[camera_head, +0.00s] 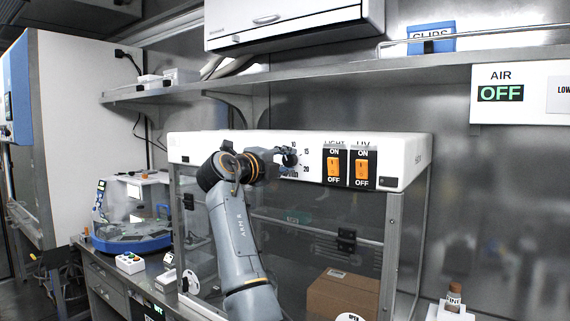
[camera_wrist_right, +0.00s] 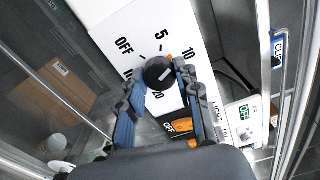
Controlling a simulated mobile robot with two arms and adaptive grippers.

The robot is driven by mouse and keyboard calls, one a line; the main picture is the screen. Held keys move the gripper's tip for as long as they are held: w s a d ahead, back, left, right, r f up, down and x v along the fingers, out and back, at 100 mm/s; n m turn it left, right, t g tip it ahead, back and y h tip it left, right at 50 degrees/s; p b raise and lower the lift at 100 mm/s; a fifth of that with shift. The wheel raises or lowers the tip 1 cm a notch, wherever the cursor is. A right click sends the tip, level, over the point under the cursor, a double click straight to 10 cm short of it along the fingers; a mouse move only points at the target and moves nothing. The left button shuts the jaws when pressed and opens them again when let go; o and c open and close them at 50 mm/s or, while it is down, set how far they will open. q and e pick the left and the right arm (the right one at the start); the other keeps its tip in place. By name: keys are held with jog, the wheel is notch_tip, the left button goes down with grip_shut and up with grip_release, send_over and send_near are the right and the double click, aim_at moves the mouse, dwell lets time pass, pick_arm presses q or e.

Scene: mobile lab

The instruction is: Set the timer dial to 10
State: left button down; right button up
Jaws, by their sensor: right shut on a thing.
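The timer dial (camera_wrist_right: 158,72) is a round black knob on the white panel, with OFF, 5, 10 and 20 printed around it. A small orange mark shows at its edge, between the directions of 5 and 10. My right gripper (camera_wrist_right: 160,82) has its two blue-padded fingers on opposite sides of the dial and is shut on it. In the head view my right gripper (camera_head: 284,158) is at the front panel of the white-topped cabinet (camera_head: 405,165) and hides most of the dial. The 15 and 20 labels show beside it. My left gripper is not in view.
Orange LIGHT (camera_head: 334,166) and UV (camera_head: 362,168) switches sit just right of the dial. A cardboard box (camera_head: 343,296) is behind the cabinet's clear front. A shelf (camera_head: 330,75) runs above. A blue-based device (camera_head: 130,240) and a button box (camera_head: 130,263) stand left.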

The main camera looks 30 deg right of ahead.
jog(key=shift+r+m, duration=0.2)
jog(key=shift+m, duration=2)
jog(key=o, duration=0.9)
jog(key=shift+o, duration=1.2)
jog(key=shift+d, duration=0.1)
jog(key=shift+f, duration=0.15)
jog(key=shift+s+a, duration=0.1)
jog(key=shift+a, duration=0.4)
jog(key=v, duration=1.1)
jog(key=shift+d+f, duration=0.1)
